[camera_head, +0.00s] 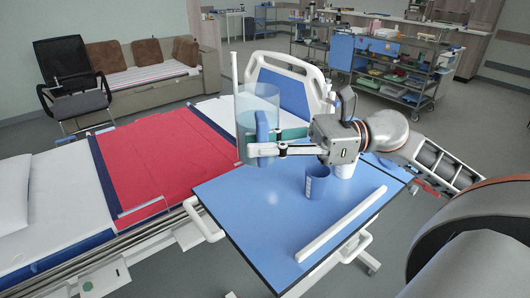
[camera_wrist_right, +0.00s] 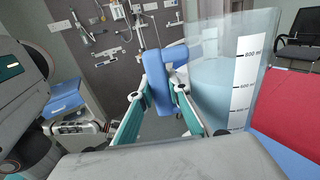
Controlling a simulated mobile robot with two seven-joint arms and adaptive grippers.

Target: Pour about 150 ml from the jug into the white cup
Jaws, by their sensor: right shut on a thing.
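The clear jug (camera_head: 257,103) has a blue handle and holds bluish water. It is upright in the head view, raised above the table's far left part. In the right wrist view the jug (camera_wrist_right: 226,86) shows printed ml marks. My right gripper (camera_head: 264,149) is shut on the jug's handle, which sits between the fingers in the wrist view (camera_wrist_right: 158,85). The white cup (camera_head: 345,170) stands on the table, right of the jug, partly hidden by my right gripper. My left gripper is not in view.
A white bar (camera_head: 342,222) lies along the table's right side. The table's front left is clear. A bed with a red cover (camera_head: 170,155) lies behind.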

